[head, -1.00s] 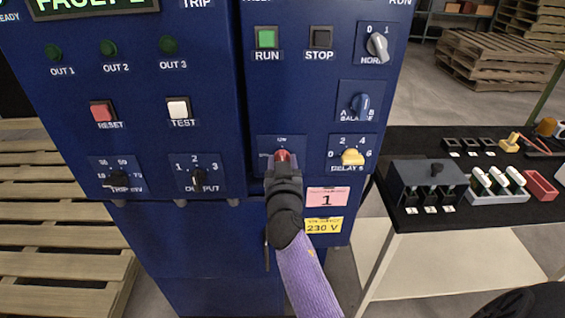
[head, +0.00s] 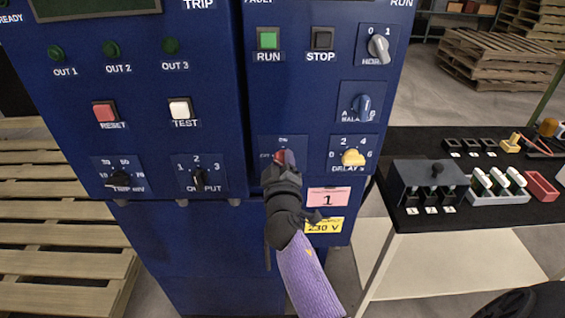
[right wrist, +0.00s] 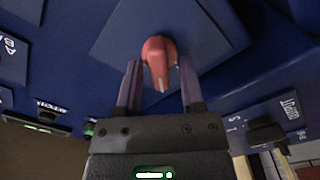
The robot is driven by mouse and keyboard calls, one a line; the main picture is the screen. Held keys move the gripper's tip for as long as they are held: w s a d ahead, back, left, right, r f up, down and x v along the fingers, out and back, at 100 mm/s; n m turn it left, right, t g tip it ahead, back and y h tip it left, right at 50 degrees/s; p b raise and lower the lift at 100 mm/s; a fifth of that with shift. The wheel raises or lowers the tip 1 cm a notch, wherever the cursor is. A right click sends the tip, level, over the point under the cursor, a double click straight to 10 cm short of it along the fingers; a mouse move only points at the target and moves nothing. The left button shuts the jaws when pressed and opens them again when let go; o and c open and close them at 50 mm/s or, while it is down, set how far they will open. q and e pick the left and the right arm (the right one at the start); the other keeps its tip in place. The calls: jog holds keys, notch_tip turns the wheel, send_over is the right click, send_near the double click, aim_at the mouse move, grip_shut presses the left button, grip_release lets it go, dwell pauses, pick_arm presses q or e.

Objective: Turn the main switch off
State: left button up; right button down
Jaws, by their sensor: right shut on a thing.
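The red main switch knob (head: 284,157) sits on a dark blue plate low on the right half of the blue cabinet. In the right wrist view the red knob (right wrist: 158,52) is between my two fingers, its pointer end tilted slightly off straight. My right gripper (head: 280,168) is at the knob in the head view and shut on it; in the right wrist view the gripper (right wrist: 160,68) has one finger on each side of it. The small lettering around the knob is partly covered and unreadable. My left gripper is not in view.
Yellow delay knob (head: 352,157) and blue knob (head: 361,106) are close to the right. The cabinet's display (head: 95,8) is dark. A black-topped table (head: 415,217) with small parts stands right; pallets (head: 60,235) lie left.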

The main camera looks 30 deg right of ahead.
jog(key=n, duration=0.4)
jog(key=shift+p, duration=0.3)
jog(key=shift+f+n+p, duration=0.1)
jog(key=shift+n+p, duration=0.2)
jog(key=shift+n, duration=1.9)
jog(key=c, duration=0.6)
grip_release()
jog(key=v, duration=1)
